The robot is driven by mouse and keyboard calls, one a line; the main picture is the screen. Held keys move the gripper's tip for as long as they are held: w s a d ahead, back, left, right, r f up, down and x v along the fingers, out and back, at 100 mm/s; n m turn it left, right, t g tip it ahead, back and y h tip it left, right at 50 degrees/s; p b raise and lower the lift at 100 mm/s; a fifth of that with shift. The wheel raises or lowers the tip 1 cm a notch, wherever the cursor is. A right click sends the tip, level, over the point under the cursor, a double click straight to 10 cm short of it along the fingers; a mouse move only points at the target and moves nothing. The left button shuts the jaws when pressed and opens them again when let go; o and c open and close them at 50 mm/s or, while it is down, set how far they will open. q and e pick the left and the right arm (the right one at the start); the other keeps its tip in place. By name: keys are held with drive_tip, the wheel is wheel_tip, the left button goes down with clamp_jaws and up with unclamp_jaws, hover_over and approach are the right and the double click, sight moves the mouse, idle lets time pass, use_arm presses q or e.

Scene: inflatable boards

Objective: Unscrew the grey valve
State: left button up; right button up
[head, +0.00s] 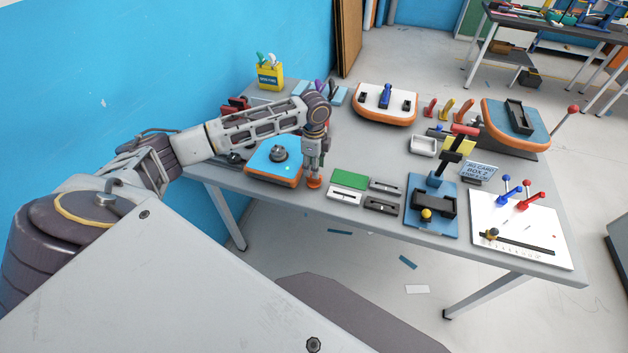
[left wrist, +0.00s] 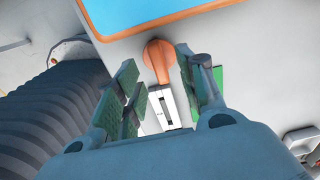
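The grey valve (head: 279,153) sits on the blue face of an inflatable board with an orange rim (head: 262,173), at the left front of the table. My left gripper (head: 314,172) points down just right of that board, above an orange piece (head: 314,183) on the table. In the left wrist view, my gripper's green-padded fingers (left wrist: 160,95) are apart. The orange piece (left wrist: 158,52), with a round end and narrower stem, shows beyond and between them; I cannot tell whether they touch it. The board's orange rim (left wrist: 160,28) is at the top there; the valve is outside that view. My right gripper is not in view.
A green block (head: 349,179) and white and dark grey blocks lie just right of my gripper. A blue fixture (head: 420,222) and a white panel (head: 545,225) with levers stand farther right. Two more inflatable boards (head: 370,116) (head: 503,112) are at the back. A blue wall (head: 200,70) borders the left.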

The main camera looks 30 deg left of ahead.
sight(314, 180)
use_arm(q)
drive_tip(key=shift+f+p, duration=0.4)
drive_tip(key=shift+f, duration=2.25)
drive_tip(key=shift+s, duration=0.1)
clamp_jaws()
